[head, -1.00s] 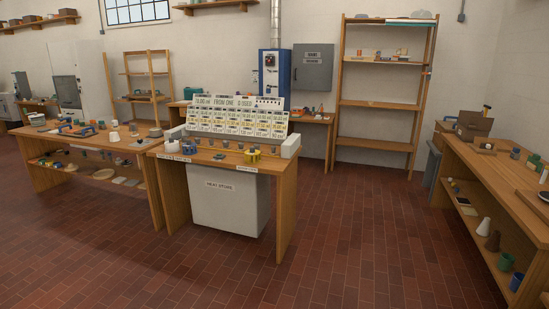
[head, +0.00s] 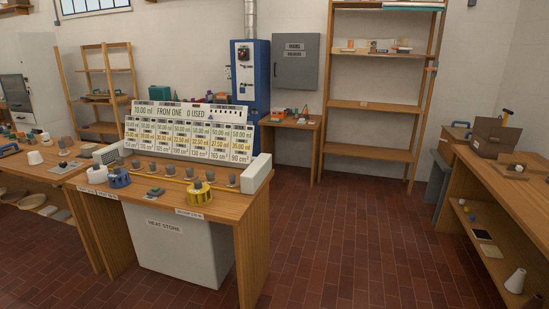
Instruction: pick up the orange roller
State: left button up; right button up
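No object is clear enough to be named the orange roller. A small orange item (head: 283,112) lies on the back bench (head: 312,127), to the right of the blue cabinet, but its shape is too small to tell. More small orange or red bits show beside it and on the tall shelf (head: 381,105). Neither of my grippers is in view.
A wooden bench (head: 253,208) with a sign board (head: 190,130), grey knobs and a yellow round part (head: 199,193) stands front left. A side bench (head: 503,180) runs along the right. Open brick floor (head: 340,240) lies between them, up to the back bench.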

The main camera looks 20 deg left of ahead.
aim_at(22, 135)
jog(key=i, duration=6)
jog(key=u, duration=2.9)
jog(key=i, duration=6.75)
jog(key=u, duration=0.2)
